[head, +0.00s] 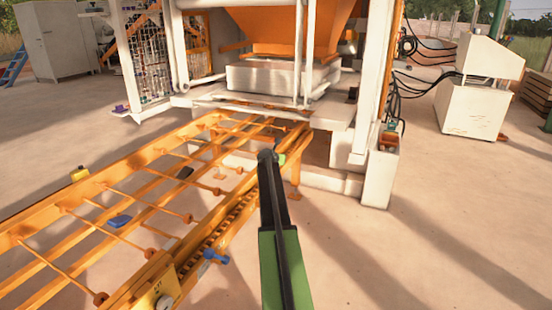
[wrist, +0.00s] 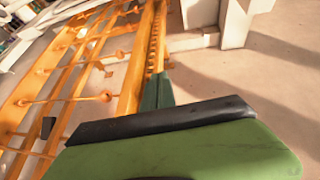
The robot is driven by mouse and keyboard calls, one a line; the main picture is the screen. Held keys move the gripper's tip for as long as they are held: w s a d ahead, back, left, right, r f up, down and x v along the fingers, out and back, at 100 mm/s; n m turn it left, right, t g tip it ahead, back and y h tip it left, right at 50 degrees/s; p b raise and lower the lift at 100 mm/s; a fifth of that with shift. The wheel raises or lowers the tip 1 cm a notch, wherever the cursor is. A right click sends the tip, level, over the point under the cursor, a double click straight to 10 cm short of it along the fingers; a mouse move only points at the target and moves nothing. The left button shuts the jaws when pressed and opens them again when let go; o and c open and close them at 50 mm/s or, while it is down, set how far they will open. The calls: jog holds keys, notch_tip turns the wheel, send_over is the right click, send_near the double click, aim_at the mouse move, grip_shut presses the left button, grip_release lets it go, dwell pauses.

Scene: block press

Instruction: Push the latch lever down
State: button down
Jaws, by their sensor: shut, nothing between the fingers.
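A small blue lever-like piece (head: 215,257) sits on the right side of the orange conveyor rail in the head view. I cannot tell for sure whether it is the latch lever. In the wrist view my gripper (wrist: 157,92) shows as narrow dark green fingers, close together and empty. They point along the orange rail towards the press. In the head view only a small green part shows beyond the dark end of my arm, near the press end of the rail. Contact with anything cannot be made out.
The orange conveyor frame (head: 110,184) with cross rods runs from the lower left to the white and orange press (head: 283,75). A white control cabinet (head: 470,108) stands at the right. Concrete floor to the right of the rail is clear.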

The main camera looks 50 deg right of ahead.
jog(key=r+p, duration=0.1)
jog(key=s+r+p, duration=0.1)
jog(key=r, duration=0.1)
jog(key=r+p, duration=0.1)
jog(key=r, duration=0.1)
jog(key=shift+s+a, duration=0.2)
jog(key=shift+a, duration=0.2)
